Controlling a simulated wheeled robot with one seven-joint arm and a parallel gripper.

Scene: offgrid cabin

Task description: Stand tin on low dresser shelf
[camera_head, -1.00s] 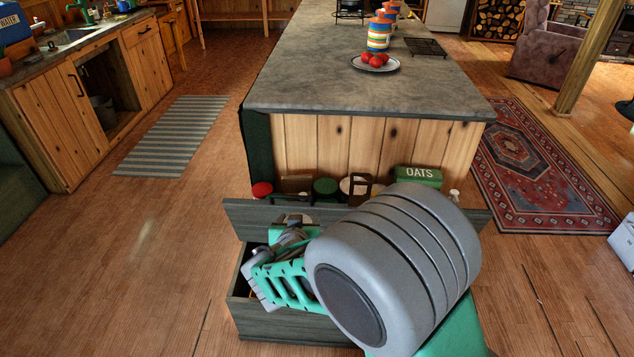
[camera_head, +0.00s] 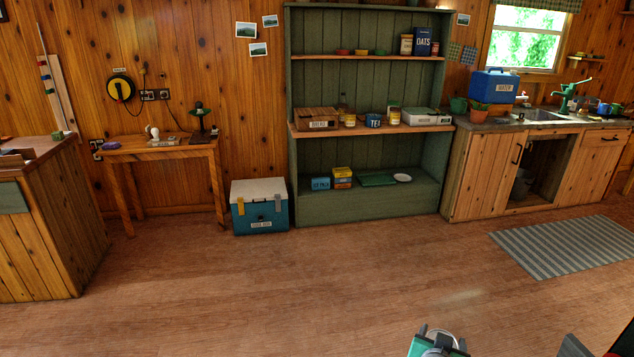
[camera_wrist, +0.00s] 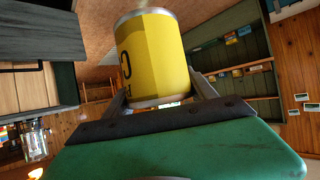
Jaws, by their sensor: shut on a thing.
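A yellow tin (camera_wrist: 155,55) with dark lettering, only partly readable, is in my gripper (camera_wrist: 160,95) in the wrist view. The dark fingers close on its two sides, and it appears tilted in that picture. The green dresser (camera_head: 291,120) stands against the back wall in the head view. Its low shelf (camera_head: 425,187) holds blue boxes (camera_head: 320,183), yellow boxes (camera_head: 342,178), a green tray (camera_head: 378,180) and a white plate (camera_head: 403,178). The dresser also shows in the wrist view (camera_wrist: 235,65), behind the tin. The tin is not visible in the head view.
A blue cool box (camera_head: 260,207) stands left of the dresser, beside a small wooden table (camera_head: 160,148). A sink cabinet (camera_head: 475,175) adjoins it on the right. A striped rug (camera_head: 570,245) lies at right. The floor (camera_head: 290,290) before the dresser is clear.

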